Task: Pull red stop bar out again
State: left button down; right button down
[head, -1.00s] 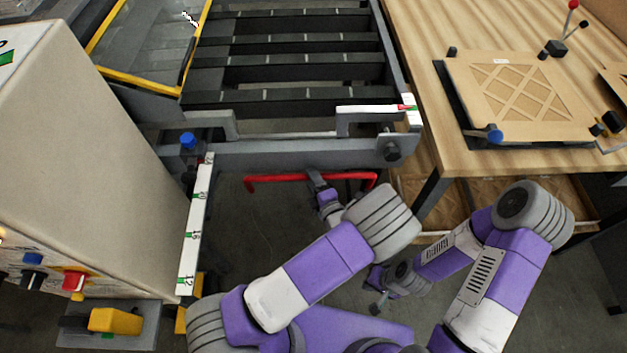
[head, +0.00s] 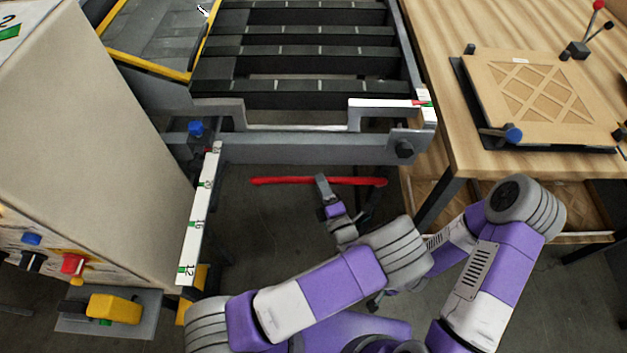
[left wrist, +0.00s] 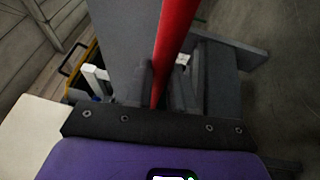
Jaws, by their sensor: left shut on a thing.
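The red stop bar (head: 285,181) runs across below the front beam of the grey roller frame (head: 300,150) in the head view. My left gripper (head: 322,181) is shut on the bar near its middle. In the left wrist view the red bar (left wrist: 175,45) passes between the dark fingers of my left gripper (left wrist: 160,88). The bar's supports under the frame are mostly hidden. My right arm (head: 490,270) is folded at the right, and its gripper is hidden behind my left arm.
A grey cabinet (head: 90,120) with knobs and buttons stands at the left, beside a white scale strip (head: 198,215). A wooden table (head: 440,50) at the right bears a boxed filter (head: 560,115) in a clamp fixture. Open floor lies below the bar.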

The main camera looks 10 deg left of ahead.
pick_arm(q)
jog(key=shift+s+f+n+t, duration=0.3)
jog(key=shift+s+f+t, duration=0.1)
jog(key=shift+s, duration=0.05)
jog(key=c, duration=1)
grip_release()
jog(key=shift+d, duration=0.1)
jog(key=shift+o, duration=0.2)
jog(key=shift+r, duration=0.1)
